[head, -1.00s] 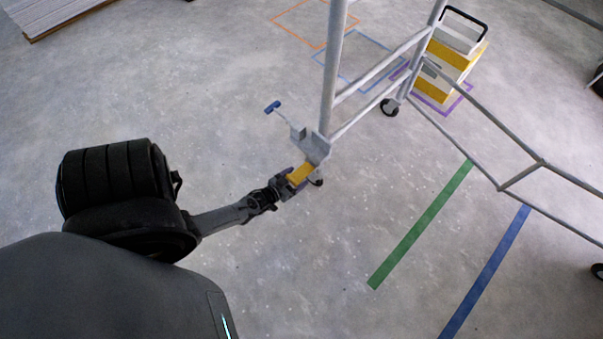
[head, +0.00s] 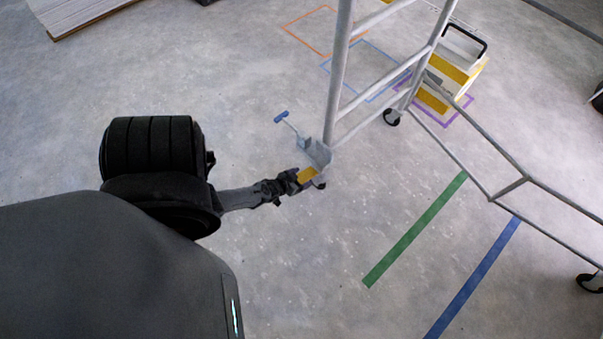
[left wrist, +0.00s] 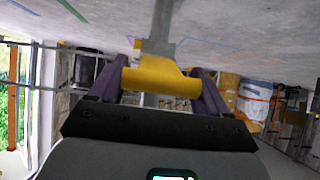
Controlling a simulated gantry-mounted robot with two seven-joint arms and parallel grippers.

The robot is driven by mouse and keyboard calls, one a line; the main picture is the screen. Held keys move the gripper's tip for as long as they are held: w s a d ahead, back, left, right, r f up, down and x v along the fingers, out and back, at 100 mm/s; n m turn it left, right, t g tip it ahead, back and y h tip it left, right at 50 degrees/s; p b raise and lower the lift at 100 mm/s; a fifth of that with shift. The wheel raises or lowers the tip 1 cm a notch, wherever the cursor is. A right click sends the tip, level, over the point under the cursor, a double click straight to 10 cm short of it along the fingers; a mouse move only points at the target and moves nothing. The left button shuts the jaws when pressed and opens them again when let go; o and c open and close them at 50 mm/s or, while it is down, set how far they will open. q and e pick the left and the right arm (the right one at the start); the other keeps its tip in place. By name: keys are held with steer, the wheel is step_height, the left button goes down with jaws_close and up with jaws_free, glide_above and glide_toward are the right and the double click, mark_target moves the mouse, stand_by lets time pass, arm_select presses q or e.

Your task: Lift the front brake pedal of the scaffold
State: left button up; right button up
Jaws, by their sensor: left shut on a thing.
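The scaffold (head: 339,75) is a light grey tube frame on castors. Its front brake pedal (head: 307,174) is yellow and sits low at the foot of the near post, beside a grey bracket (head: 318,153). My left gripper (head: 301,178) is at the pedal, reaching in from the left. In the left wrist view the purple fingers of my left gripper (left wrist: 160,84) are at both ends of the yellow pedal (left wrist: 160,80), shut on it. The castor under the pedal (head: 320,184) is mostly hidden. My right gripper is not in view.
A blue-ended lever (head: 281,117) sticks out from the bracket. Green (head: 418,228) and blue (head: 475,277) tape strips lie on the floor. The floor around my left arm is clear.

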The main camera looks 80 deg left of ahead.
arm_select(q)
steer(key=shift+w+r, duration=0.15)
steer(key=o, duration=1.4)
steer(key=shift+a, duration=0.1)
steer(key=shift+p+v, duration=2.9)
steer(key=shift+v, duration=2.55)
